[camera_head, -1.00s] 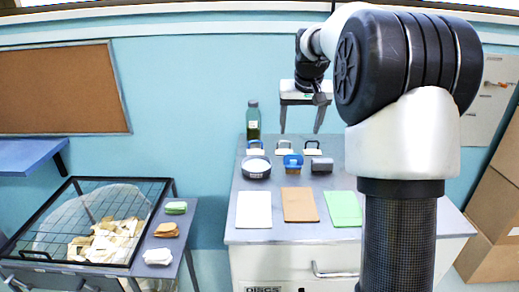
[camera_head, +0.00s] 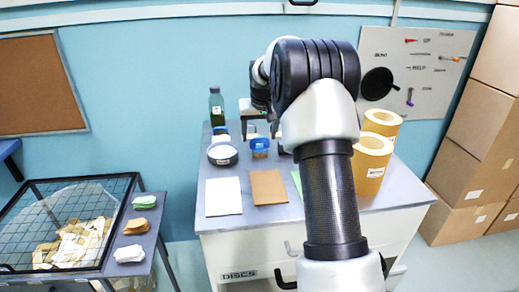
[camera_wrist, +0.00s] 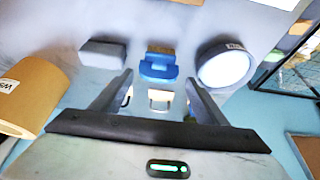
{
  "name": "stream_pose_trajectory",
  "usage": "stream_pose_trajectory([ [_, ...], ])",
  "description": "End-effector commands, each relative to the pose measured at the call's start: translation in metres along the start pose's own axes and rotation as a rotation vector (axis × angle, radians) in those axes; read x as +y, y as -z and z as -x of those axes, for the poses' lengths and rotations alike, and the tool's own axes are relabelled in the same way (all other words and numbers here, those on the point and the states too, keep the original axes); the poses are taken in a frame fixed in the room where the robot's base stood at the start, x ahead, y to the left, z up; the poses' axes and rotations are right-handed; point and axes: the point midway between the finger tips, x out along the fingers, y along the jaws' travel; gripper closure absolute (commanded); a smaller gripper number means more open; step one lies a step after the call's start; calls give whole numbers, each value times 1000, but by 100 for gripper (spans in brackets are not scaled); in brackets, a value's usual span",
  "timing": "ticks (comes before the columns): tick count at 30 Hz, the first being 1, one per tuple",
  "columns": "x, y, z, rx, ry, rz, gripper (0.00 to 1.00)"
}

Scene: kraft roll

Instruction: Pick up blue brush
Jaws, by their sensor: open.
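The blue brush (camera_head: 260,144), a blue handle over a brown base, lies on the grey table between a round white-topped dish and a grey block. It also shows in the wrist view (camera_wrist: 158,66), just beyond my fingertips and roughly centred between them. My gripper (camera_head: 259,133) is open and empty above the back of the table, its two fingers apart in the wrist view (camera_wrist: 159,86). No contact with the brush shows. My arm hides part of the table in the head view.
The round dish (camera_head: 222,154) and grey block (camera_wrist: 103,52) flank the brush. A green bottle (camera_head: 216,106) stands behind. White (camera_head: 223,196) and brown (camera_head: 268,187) sheets lie in front. Kraft rolls (camera_head: 371,165) stand at right, one also at left in the wrist view.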

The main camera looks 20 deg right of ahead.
Motion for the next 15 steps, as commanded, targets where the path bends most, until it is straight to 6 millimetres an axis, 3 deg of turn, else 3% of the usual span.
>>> stream_pose_trajectory([
  [10,3,-6,-45,-3,1,0,33],
  [15,3,-5,-50,1,0,0,33],
])
